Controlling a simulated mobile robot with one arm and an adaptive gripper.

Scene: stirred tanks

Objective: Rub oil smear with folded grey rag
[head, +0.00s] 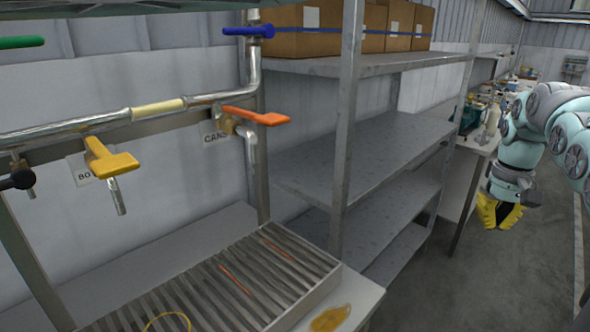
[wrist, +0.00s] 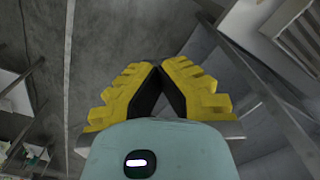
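An amber-brown oil smear (head: 330,318) lies on the pale worktop at the bottom of the head view, just right of the slatted drain grate. I cannot make out the folded grey rag in either view. My gripper (head: 498,226) hangs fingers down at the right of the head view, over the floor and well away from the smear. In the wrist view its yellow, black-padded fingers (wrist: 160,64) come together at the tips with nothing seen between them.
The slatted grate (head: 215,290) holds thin orange strips and a yellow loop (head: 167,322). Pipes with a yellow valve handle (head: 110,160) and an orange one (head: 255,116) run above it. A metal shelf rack (head: 350,165) stands between grate and gripper. The floor (head: 500,285) below my gripper is clear.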

